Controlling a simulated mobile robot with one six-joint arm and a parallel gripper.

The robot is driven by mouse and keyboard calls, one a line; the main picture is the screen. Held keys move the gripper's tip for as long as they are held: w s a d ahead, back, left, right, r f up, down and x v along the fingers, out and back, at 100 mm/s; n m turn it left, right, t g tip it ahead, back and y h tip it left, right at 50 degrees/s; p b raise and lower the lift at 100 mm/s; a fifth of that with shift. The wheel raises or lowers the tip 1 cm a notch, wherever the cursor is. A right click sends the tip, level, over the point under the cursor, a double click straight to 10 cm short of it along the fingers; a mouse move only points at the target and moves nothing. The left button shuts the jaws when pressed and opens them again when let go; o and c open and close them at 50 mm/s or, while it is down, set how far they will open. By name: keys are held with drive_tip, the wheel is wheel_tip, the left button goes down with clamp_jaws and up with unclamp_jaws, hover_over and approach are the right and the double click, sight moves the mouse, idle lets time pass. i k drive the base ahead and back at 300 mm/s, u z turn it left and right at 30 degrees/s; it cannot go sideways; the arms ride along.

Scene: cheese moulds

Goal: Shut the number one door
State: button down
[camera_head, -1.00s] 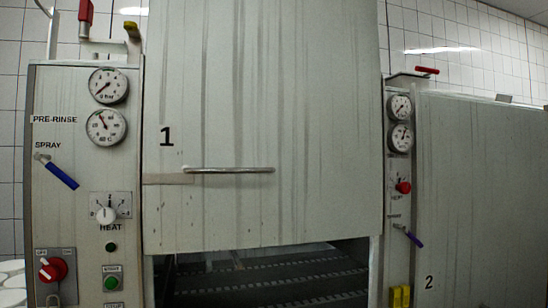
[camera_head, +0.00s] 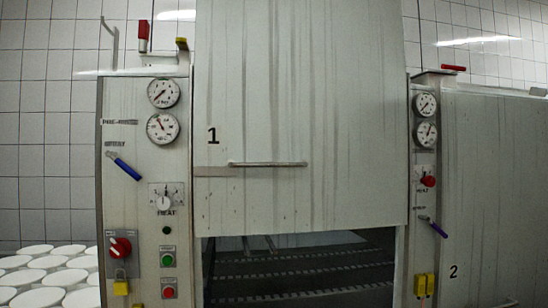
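The number one door (camera_head: 310,110) is a tall grey metal panel marked "1", standing raised above its opening. A horizontal bar handle (camera_head: 267,164) crosses its lower part. Below its bottom edge the dark opening (camera_head: 300,275) shows, with slatted rows inside. The opening's lower edge is out of the picture. My gripper is not in view.
A control panel (camera_head: 146,215) with gauges, a blue spray lever (camera_head: 124,167), a red switch (camera_head: 121,247) and buttons stands left of the door. The number two door (camera_head: 495,190) is at the right. Several white round moulds (camera_head: 45,275) lie at lower left.

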sight(300, 123)
drive_tip(key=u, duration=0.05)
drive_tip(key=i, duration=1)
